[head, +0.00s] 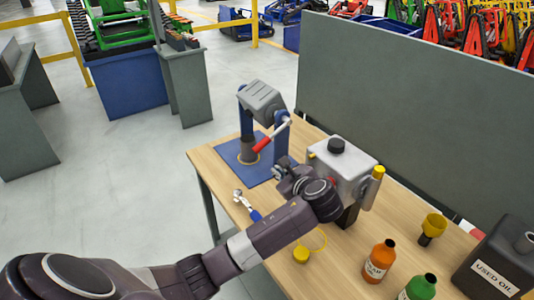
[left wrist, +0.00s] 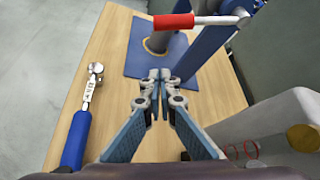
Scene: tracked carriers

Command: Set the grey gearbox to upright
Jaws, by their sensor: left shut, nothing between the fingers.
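The grey gearbox (head: 263,102) sits tilted at the top of a blue stand (head: 281,148) on the bench. A lever with a red grip (head: 263,144) slants down in front of the stand; the red grip (left wrist: 173,21) also shows at the top of the left wrist view. The gearbox itself is out of that view. My left gripper (head: 284,168) is shut and empty, low in front of the stand; its fingertips (left wrist: 159,76) meet short of the blue base plate (left wrist: 130,55) in the left wrist view. My right gripper is not in view.
A grey tank with a black cap (head: 348,163) stands right beside my left gripper. A blue-handled wrench (left wrist: 82,125) lies at the left. Orange (head: 378,262) and green bottles, a yellow funnel (head: 434,226) and a used-oil can (head: 497,262) stand at the right. A grey panel (head: 400,100) backs the bench.

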